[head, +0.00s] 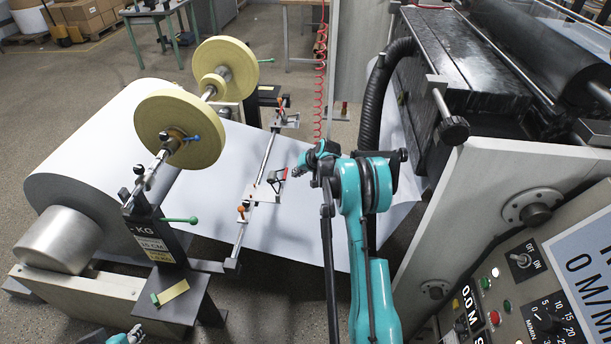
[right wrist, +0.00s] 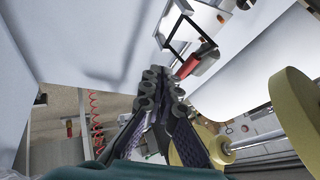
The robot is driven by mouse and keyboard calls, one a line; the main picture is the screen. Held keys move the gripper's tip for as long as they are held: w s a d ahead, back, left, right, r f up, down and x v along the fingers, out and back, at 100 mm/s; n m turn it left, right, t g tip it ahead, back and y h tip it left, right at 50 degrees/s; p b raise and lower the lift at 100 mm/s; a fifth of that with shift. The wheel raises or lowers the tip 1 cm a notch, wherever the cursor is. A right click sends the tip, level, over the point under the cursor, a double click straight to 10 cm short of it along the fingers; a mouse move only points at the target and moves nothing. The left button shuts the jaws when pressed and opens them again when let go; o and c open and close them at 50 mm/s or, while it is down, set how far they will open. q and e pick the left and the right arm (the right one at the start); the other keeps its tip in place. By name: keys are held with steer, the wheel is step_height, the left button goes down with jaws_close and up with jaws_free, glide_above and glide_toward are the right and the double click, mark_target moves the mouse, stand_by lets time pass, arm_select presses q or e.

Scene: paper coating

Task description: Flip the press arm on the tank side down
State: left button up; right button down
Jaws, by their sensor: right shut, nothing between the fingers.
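A press arm (head: 279,181) with a black frame and red handle sits on a small plate on the cross bar over the white paper. In the right wrist view, its red handle (right wrist: 196,61) and black frame stand up just beyond the fingertips. My right gripper (head: 301,168) is shut and empty, close to the right of this press arm. In the right wrist view, the closed fingers (right wrist: 158,88) point toward the red handle; I cannot tell whether they touch it.
The large paper roll (head: 105,150) and yellow discs (head: 180,128) stand left of the bar. The coating machine (head: 500,200) with its control panel fills the right side. A black hose (head: 378,95) hangs behind my right arm. More clamps sit along the bar.

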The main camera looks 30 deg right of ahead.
steer(key=shift+w+a, duration=0.4)
steer(key=shift+a, duration=0.1)
steer(key=shift+r, duration=0.1)
steer(key=shift+w+a+r, duration=0.15)
steer(key=shift+w+a, duration=0.05)
steer(key=shift+a, duration=0.1)
steer(key=shift+w+a+h, duration=0.1)
steer(key=shift+h, duration=0.2)
